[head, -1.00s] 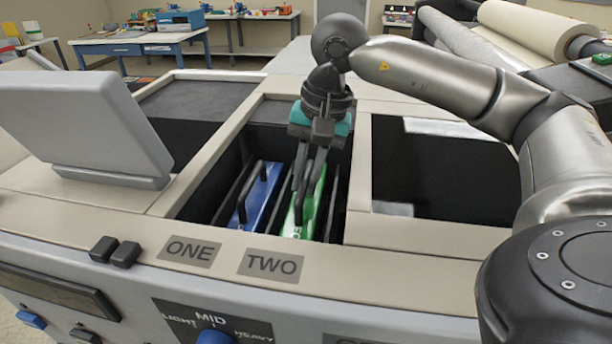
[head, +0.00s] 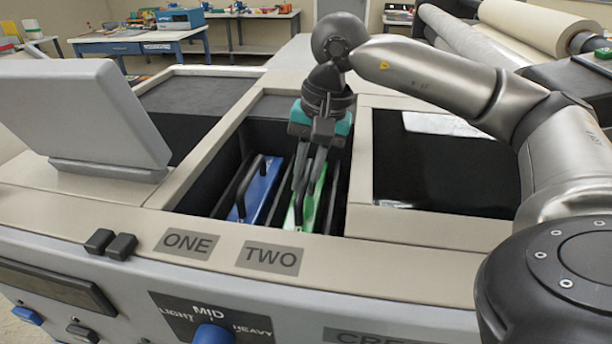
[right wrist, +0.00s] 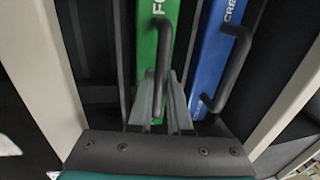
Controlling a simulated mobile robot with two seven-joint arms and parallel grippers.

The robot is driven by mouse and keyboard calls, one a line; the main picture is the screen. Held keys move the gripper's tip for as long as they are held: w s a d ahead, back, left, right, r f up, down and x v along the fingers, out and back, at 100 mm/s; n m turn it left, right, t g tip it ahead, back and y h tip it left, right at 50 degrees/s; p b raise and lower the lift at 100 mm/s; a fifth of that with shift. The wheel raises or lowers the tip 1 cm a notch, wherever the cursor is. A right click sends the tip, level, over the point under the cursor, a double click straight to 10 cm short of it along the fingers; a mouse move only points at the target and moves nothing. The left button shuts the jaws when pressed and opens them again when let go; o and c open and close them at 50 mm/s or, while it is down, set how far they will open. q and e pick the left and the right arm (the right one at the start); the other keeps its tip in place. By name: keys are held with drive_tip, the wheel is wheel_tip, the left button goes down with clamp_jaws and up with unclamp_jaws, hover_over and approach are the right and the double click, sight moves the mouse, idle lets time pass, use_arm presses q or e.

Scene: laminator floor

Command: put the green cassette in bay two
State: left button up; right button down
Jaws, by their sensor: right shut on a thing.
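The green cassette (head: 311,203) sits upright in the open well, in the slot behind the label TWO (head: 270,258). Its top and dark handle show; its lower part is hidden in the well. My right gripper (head: 302,184) reaches down over it from behind, its fingers shut on the handle. In the right wrist view the fingers (right wrist: 167,105) close around the handle of the green cassette (right wrist: 172,45). My left gripper is not in view.
A blue cassette (head: 262,187) with its own dark handle stands just left, behind the label ONE (head: 187,243). Dark dividers and pale rims bound the well closely. A tilted grey panel (head: 95,115) stands left. A dark open recess (head: 440,170) lies right.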

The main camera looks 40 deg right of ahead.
drive_tip(key=shift+s+f, duration=0.1)
drive_tip(key=shift+f, duration=0.1)
drive_tip(key=c, duration=0.8)
unclamp_jaws()
drive_tip(key=shift+o, duration=0.2)
wheel_tip(320, 180, up, 15)
drive_tip(key=s+d+p, duration=0.1)
drive_tip(key=s+p, duration=0.1)
drive_tip(key=p, duration=0.1)
drive_tip(key=shift+d+p, duration=0.4)
